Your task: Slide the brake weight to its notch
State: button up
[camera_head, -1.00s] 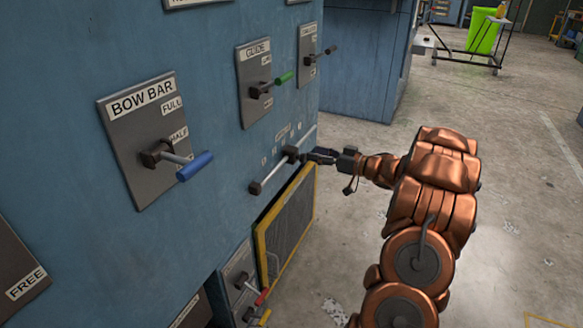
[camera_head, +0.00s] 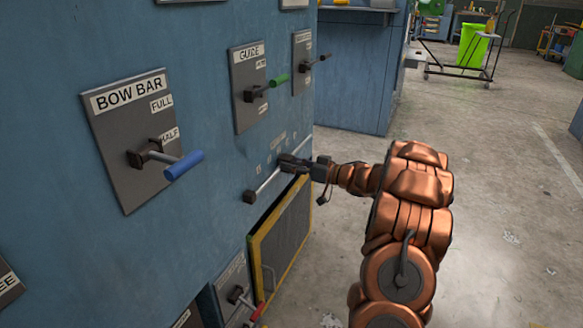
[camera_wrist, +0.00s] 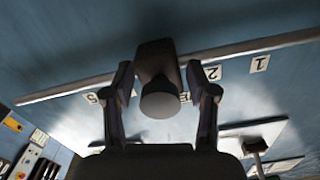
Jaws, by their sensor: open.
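The brake weight (camera_wrist: 157,62) is a dark block with a round knob, sitting on a pale straight rail (camera_wrist: 60,91) on the blue machine side. In the wrist view it lies between my two fingers, with a gap on both sides. My gripper (camera_wrist: 161,76) is open around the knob. Number tags run along the rail: 1 (camera_wrist: 260,64) and 2 (camera_wrist: 213,73) to the right, 5 (camera_wrist: 92,98) to the left. The tags behind the weight are mostly hidden. In the head view my gripper (camera_head: 300,164) covers much of the weight.
A bow bar lever with a blue handle (camera_head: 184,165) is left of the rail. A guide lever with a green handle (camera_head: 279,80) is above it. A yellow-framed mesh panel (camera_head: 283,237) is below. Open floor (camera_head: 505,190) lies to the right.

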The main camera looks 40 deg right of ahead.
jog(key=shift+c, duration=0.5)
grip_shut()
